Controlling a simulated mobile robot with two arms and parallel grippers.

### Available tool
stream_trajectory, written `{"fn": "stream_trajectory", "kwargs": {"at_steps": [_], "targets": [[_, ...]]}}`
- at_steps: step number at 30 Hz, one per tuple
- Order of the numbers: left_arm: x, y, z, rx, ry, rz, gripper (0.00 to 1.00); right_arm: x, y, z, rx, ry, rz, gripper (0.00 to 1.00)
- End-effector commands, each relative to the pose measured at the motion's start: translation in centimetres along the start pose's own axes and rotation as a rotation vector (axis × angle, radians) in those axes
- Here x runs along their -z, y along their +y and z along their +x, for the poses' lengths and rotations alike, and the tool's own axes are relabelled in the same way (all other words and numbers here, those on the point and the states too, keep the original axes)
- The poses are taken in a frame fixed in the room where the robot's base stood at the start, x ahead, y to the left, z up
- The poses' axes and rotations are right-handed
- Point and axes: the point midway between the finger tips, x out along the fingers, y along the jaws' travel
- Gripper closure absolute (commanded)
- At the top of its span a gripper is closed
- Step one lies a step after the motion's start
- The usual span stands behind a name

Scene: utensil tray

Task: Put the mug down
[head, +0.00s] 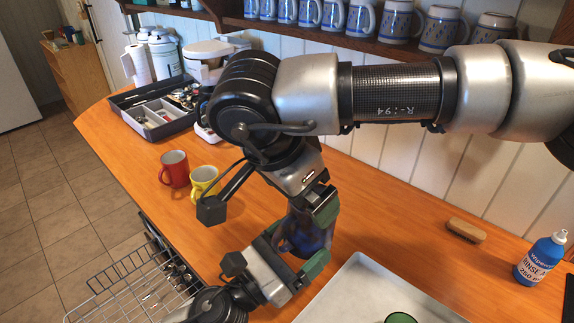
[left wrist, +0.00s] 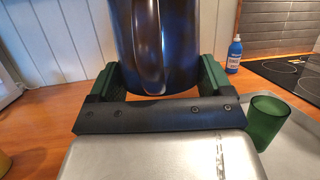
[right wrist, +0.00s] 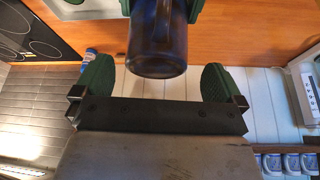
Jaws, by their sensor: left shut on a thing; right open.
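A dark blue, glossy mug (head: 313,238) is between my two grippers in the head view, partly covered by them. My left gripper (head: 295,250) is shut on it. In the left wrist view the mug (left wrist: 182,45) stands upright between the green fingers, its handle towards the camera. In the right wrist view, which is upside down, the mug (right wrist: 157,48) is ahead of my right gripper (right wrist: 156,82). That gripper is open, its fingers apart on either side and clear of the mug. I cannot tell whether the mug's base touches the wooden counter (head: 400,225).
A red mug (head: 174,169) and a yellow mug (head: 203,180) stand on the counter to the left. A metal tray (head: 350,285) with a green cup (left wrist: 262,120) is at the front. A brush (head: 466,230), a blue bottle (head: 540,260) and a utensil tray (head: 127,100) are farther off.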

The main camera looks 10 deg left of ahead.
Motion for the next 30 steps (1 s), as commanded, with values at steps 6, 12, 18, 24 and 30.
{"fn": "stream_trajectory", "kwargs": {"at_steps": [6,12,18,24,30], "targets": [[-0.1,0.0,0.0,0.0,-0.002,0.0,0.69,0.0,0.0,3.0,-0.001,-0.001,0.001,0.0],[-0.1,0.0,0.0,0.0,-0.002,0.0,0.69,0.0,0.0,4.1,0.001,-0.001,0.001,0.0],[-0.1,0.0,0.0,0.0,-0.002,0.0,0.69,0.0,0.0,4.1,0.001,-0.001,0.001,0.0],[-0.1,0.0,0.0,0.0,-0.002,0.001,0.69,0.0,0.0,4.1,0.001,-0.001,0.001,0.23],[-0.1,-0.1,0.0,0.003,-0.002,0.001,0.69,0.0,0.0,4.1,0.003,-0.001,0.001,0.53]]}}
